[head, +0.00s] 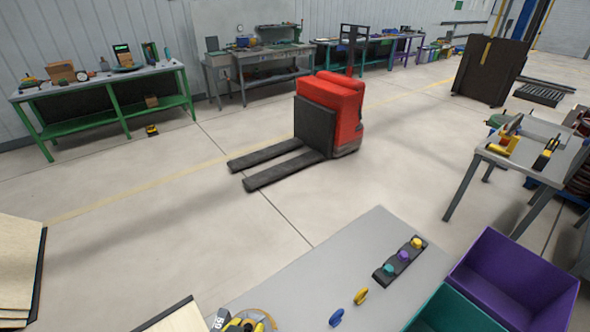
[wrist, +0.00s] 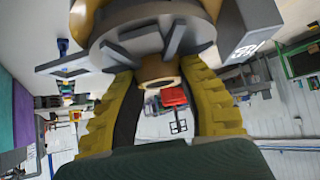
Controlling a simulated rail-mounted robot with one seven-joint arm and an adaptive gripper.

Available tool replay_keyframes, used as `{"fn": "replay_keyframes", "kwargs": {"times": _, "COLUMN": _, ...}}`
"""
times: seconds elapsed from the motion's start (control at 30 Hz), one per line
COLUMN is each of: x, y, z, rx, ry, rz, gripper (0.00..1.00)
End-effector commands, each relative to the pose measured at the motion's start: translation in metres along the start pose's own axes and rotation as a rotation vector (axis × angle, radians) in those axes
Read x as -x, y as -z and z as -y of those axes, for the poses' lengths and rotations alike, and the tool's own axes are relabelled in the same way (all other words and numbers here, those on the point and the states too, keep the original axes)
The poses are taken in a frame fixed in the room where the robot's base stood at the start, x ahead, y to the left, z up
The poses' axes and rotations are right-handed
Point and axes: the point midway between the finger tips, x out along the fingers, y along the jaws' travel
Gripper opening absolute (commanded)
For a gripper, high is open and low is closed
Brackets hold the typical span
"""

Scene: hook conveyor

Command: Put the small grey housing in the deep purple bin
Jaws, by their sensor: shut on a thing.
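The deep purple bin (head: 483,292) stands at the lower right of the head view; the part of its inside that shows is bare. My gripper (head: 240,322) is at the bottom edge of the head view, well left of the bin and partly cut off. A purple strip (wrist: 22,118) shows at the wrist view's left edge.
A teal bin (head: 450,312) adjoins the purple bin on its near left. The grey table (head: 340,260) between holds a dark strip (head: 398,262) with coloured knobs, and loose blue (head: 337,317) and yellow (head: 361,296) pieces. A red pallet truck (head: 335,105) stands on the floor beyond.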

Motion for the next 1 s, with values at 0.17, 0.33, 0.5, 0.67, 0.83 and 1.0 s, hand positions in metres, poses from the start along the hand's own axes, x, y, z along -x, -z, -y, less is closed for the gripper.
{"fn": "replay_keyframes", "kwargs": {"times": 0.17, "x": 0.023, "y": 0.001, "z": -0.041, "rx": -0.031, "ry": -0.032, "rz": -0.001, "gripper": 0.0}}
{"fn": "replay_keyframes", "kwargs": {"times": 0.33, "x": 0.053, "y": -0.009, "z": -0.09, "rx": -0.054, "ry": -0.058, "rz": 0.001, "gripper": 0.0}}
{"fn": "replay_keyframes", "kwargs": {"times": 0.5, "x": 0.09, "y": -0.019, "z": -0.131, "rx": -0.053, "ry": -0.052, "rz": 0.0, "gripper": 0.0}}
{"fn": "replay_keyframes", "kwargs": {"times": 0.67, "x": 0.119, "y": -0.026, "z": -0.154, "rx": -0.031, "ry": -0.027, "rz": -0.003, "gripper": 0.0}}
{"fn": "replay_keyframes", "kwargs": {"times": 0.83, "x": 0.146, "y": -0.026, "z": -0.164, "rx": 0.013, "ry": 0.018, "rz": -0.005, "gripper": 0.0}}
{"fn": "replay_keyframes", "kwargs": {"times": 1.0, "x": 0.149, "y": -0.009, "z": -0.146, "rx": 0.082, "ry": 0.091, "rz": -0.013, "gripper": 0.0}}
